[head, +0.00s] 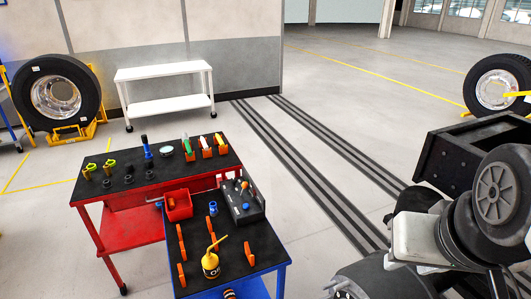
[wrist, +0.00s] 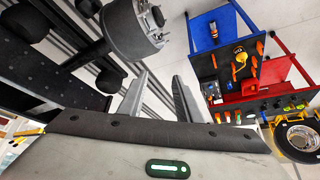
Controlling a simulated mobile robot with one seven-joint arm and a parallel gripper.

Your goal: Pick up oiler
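The oiler (head: 211,262) is a yellow can with a long thin spout that slants up to the right. It stands near the front of the blue cart's black top (head: 228,234) in the head view. In the wrist view the oiler (wrist: 239,57) looks small and far off, at the upper right. My gripper (wrist: 161,75) shows in the wrist view with its two fingers apart and nothing between them. It is well away from the oiler. I cannot make out its fingers in the head view.
Orange holders (head: 182,275) stand around the oiler. A red bin (head: 178,206) and a grey tray (head: 243,202) sit behind it. The red cart (head: 130,232) adjoins the blue one. A white table (head: 165,90) and a wheel on a yellow stand (head: 56,97) are at the back.

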